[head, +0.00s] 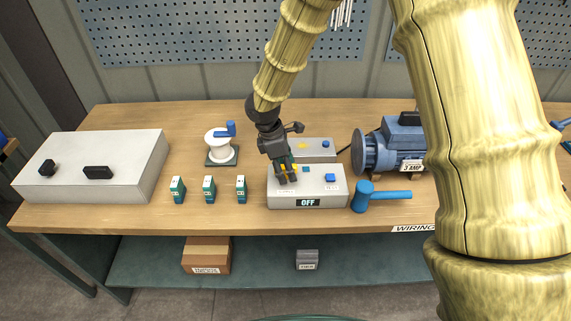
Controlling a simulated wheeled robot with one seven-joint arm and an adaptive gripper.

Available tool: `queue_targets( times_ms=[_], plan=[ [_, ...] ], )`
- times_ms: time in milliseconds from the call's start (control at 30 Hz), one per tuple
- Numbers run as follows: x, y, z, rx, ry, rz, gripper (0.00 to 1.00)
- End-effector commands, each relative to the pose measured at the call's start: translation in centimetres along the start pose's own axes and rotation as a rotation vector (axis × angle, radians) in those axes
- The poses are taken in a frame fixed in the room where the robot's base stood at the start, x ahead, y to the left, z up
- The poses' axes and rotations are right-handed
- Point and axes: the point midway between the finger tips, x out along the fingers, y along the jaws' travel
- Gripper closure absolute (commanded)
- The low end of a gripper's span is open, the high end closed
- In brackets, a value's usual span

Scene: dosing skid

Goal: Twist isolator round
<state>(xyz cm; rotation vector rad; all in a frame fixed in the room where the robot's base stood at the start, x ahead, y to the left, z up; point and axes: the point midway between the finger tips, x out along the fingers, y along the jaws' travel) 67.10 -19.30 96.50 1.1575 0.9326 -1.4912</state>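A light grey control box (322,188) with a dark OFF display (307,203) on its front stands on the bench. Its top carries a blue square part (330,178) and a smaller blue part (306,169). My gripper (285,179) points down over the left part of this box's top. Its dark fingertips are close together. A bit of yellow shows at the fingers, but I cannot tell whether it is a knob. The fingers hide that spot, so I cannot tell whether they hold anything. No part is clearly readable as the isolator.
A large grey enclosure (120,150) with two black handles stands at left. Three small green-and-white modules (209,189), a white spool (218,146), a blue hammer-like tool (385,195), another grey box (318,150) and a blue motor (391,148) surround the box.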

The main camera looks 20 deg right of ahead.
Motion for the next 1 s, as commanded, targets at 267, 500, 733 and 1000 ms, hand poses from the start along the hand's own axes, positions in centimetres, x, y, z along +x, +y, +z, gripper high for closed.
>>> queue_targets(
  times_ms=[267, 500, 733, 1000],
  plan=[
    [-2.2, 0.0, 0.6, 0.000, 0.000, 0.001, 0.43],
    [-3.9, 0.0, 1.0, 0.000, 0.001, 0.000, 0.43],
    [-5.6, 0.0, 1.4, 0.000, 0.001, 0.000, 0.43],
    [-6.5, 0.0, 1.7, -0.001, 0.000, 0.000, 0.43]
  ],
)
